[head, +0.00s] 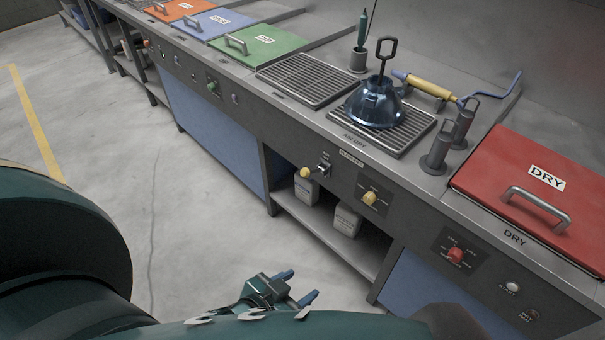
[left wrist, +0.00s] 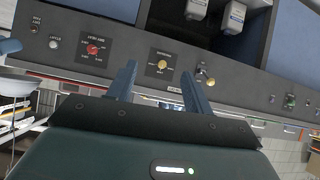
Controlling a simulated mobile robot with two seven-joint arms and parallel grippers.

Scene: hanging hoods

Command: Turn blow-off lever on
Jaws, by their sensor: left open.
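A small valve lever with a yellow tip (head: 305,172) sticks out to the left from the grey front panel below the AIR DRY grate. I take it for the blow-off lever; the label near it is too small to read surely. It also shows in the left wrist view, where the lever (left wrist: 209,81) is beyond and right of the fingers. My left gripper (head: 296,287) is open and empty, low in front of the bench and apart from the lever. In the left wrist view its two fingers (left wrist: 160,88) point toward the panel. My right gripper is not in view.
A yellow knob (head: 369,198) and a red knob (head: 456,255) sit on the panel right of the lever. White jugs (head: 346,220) stand on the shelf below. A blue funnel-like part (head: 375,103) rests on the grate (head: 402,139). The floor in front is clear.

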